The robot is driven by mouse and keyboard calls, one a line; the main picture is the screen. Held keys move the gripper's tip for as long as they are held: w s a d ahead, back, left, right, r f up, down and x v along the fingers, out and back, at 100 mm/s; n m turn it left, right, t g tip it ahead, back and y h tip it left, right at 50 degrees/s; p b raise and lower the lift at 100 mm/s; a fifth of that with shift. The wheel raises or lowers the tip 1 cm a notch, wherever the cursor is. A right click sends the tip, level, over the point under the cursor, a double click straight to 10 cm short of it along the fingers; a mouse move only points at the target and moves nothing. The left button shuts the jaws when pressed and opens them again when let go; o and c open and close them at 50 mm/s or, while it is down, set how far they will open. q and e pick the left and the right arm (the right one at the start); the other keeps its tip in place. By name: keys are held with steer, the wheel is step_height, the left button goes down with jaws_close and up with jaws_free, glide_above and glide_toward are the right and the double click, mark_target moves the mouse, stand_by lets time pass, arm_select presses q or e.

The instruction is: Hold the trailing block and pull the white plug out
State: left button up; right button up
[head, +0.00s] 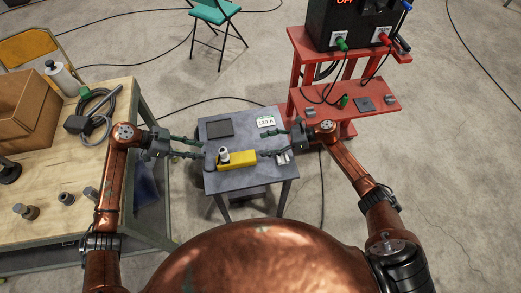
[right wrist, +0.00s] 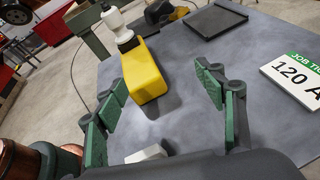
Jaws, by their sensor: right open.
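The yellow trailing block (head: 241,159) lies on the small grey table; it also shows in the right wrist view (right wrist: 152,76). My left gripper (head: 201,149) is open and empty, left of the plug at the table's left edge. My right gripper (head: 262,144) is open over the table, right of the block. Its green-padded fingers (right wrist: 164,98) are spread wide, with the block beyond them, not held.
The grey table (head: 254,181) also bears a dark tray (head: 219,128), a job ticket (head: 266,121) and a small pale piece (right wrist: 147,153) near my right gripper. A wooden bench (head: 60,235) stands left, a red stand (head: 365,107) back right. Cables cross the floor.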

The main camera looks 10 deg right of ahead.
mark_target(245, 156)
steer(key=s+a+n+g, duration=0.2)
steer(key=a+n, duration=0.1)
steer(key=shift+s+a+n+h, duration=0.15)
steer(key=shift+s+n+h, duration=0.1)
steer(key=shift+n+h, duration=0.05)
steer(key=x, duration=0.7)
steer(key=shift+s+a+f, duration=0.1)
steer(key=shift+a, duration=0.1)
steer(key=c, duration=0.9)
steer(key=c, duration=0.3)
jaws_close()
stand_by(1.4)
stand_by(1.4)
